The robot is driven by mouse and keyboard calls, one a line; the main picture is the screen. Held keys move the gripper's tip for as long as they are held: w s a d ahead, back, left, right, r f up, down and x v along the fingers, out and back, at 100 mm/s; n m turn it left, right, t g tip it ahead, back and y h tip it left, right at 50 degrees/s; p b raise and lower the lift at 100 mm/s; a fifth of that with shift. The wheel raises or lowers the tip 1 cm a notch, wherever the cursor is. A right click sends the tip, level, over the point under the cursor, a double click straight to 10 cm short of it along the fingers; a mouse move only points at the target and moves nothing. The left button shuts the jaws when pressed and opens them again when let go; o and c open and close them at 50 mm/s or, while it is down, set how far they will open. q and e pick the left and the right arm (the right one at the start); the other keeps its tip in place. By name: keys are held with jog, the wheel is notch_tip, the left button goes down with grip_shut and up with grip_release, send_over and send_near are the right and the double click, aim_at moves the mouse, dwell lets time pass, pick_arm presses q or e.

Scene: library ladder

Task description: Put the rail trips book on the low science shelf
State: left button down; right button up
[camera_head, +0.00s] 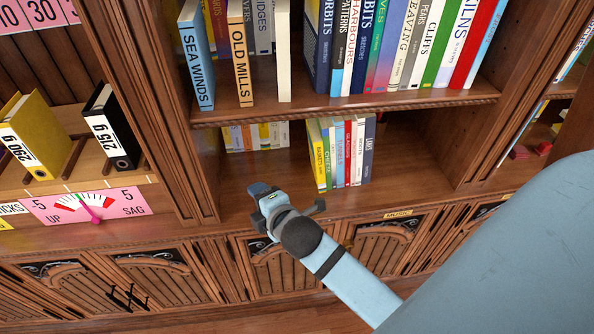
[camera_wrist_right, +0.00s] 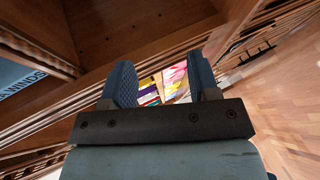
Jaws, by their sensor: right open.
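No spine that I can read says rail trips, so I cannot tell which book it is. My right gripper (camera_head: 264,192) reaches in from the right, in front of the low shelf (camera_head: 415,175). In the right wrist view its two blue fingers (camera_wrist_right: 162,85) stand apart with nothing held between them. Several books (camera_head: 342,152) stand upright on the low shelf behind the gripper. No science label is readable. My left gripper is not in view.
The upper shelf (camera_head: 245,116) holds a Sea Winds book (camera_head: 197,60), an Old Mills book (camera_head: 239,55) and several others. Yellow (camera_head: 38,135) and black (camera_head: 112,130) binders stand at left. The low shelf's right part is bare. Cabinet doors (camera_head: 385,250) are below.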

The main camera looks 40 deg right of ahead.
jog(key=s+a+f+m+g+y, duration=0.2)
jog(key=s+f+m+y, duration=0.1)
jog(key=s+f+m, duration=1.1)
notch_tip(320, 180, down, 4)
jog(key=shift+s+r+g, duration=0.2)
jog(key=shift+s+g, duration=0.1)
jog(key=shift+s, duration=0.5)
jog(key=shift+d+r, duration=0.1)
jog(key=shift+r, duration=0.1)
